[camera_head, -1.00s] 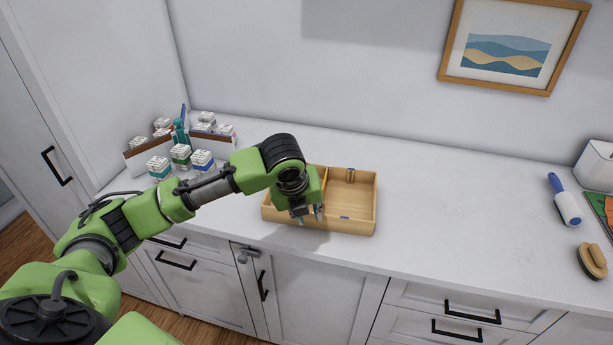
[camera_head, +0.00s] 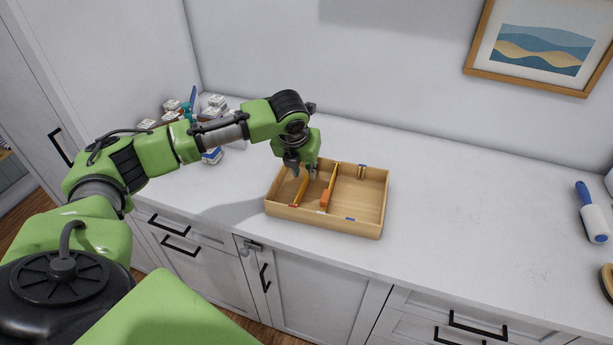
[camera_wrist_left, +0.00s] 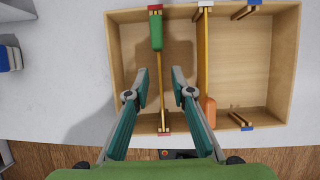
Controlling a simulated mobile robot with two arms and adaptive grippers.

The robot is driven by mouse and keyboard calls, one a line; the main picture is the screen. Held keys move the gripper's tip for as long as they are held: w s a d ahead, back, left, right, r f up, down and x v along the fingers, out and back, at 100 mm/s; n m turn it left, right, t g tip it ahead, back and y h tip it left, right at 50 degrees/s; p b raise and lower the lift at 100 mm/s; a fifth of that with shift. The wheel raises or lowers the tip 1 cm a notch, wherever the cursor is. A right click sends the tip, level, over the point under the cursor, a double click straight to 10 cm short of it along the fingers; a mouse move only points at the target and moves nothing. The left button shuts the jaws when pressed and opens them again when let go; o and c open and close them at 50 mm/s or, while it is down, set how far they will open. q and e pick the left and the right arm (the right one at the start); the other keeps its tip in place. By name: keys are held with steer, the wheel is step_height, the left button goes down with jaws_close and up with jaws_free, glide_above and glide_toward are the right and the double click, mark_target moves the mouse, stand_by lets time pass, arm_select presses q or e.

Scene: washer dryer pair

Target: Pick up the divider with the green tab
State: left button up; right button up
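The divider with the green tab (camera_wrist_left: 156,35) is a thin yellow strip in the left compartment of a wooden tray (camera_wrist_left: 292,75). It runs from the far wall to the near wall, its green tab near the far end. In the head view, its yellow strip (camera_head: 301,188) shows, but the tab is hidden behind my gripper. My left gripper (camera_wrist_left: 160,76) is open above the tray, its fingers on either side of the strip, apart from it. It also shows in the head view (camera_head: 302,170). My right gripper is not in view.
A second divider with an orange tab (camera_wrist_left: 210,112) stands right of the left gripper's right finger. The tray's right compartment is clear apart from small slot brackets. Several small boxes (camera_head: 213,155) stand at the left; a lint roller (camera_head: 592,212) lies far right.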

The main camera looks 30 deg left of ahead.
mark_target(304, 180)
arm_select(q)
steer(key=shift+w+f, duration=0.1)
steer(key=shift+f, duration=0.15)
steer(key=p+x, duration=0.1)
steer(key=x, duration=0.1)
steer(key=s+x, duration=0.1)
steer(key=x, duration=0.1)
steer(key=shift+w+f+p, duration=0.1)
steer(key=shift+f+p, duration=0.1)
steer(key=shift+p, duration=0.2)
steer(key=shift+w+f, duration=0.2)
steer(key=shift+f, duration=0.15)
steer(key=shift+s, duration=0.1)
jaws_close()
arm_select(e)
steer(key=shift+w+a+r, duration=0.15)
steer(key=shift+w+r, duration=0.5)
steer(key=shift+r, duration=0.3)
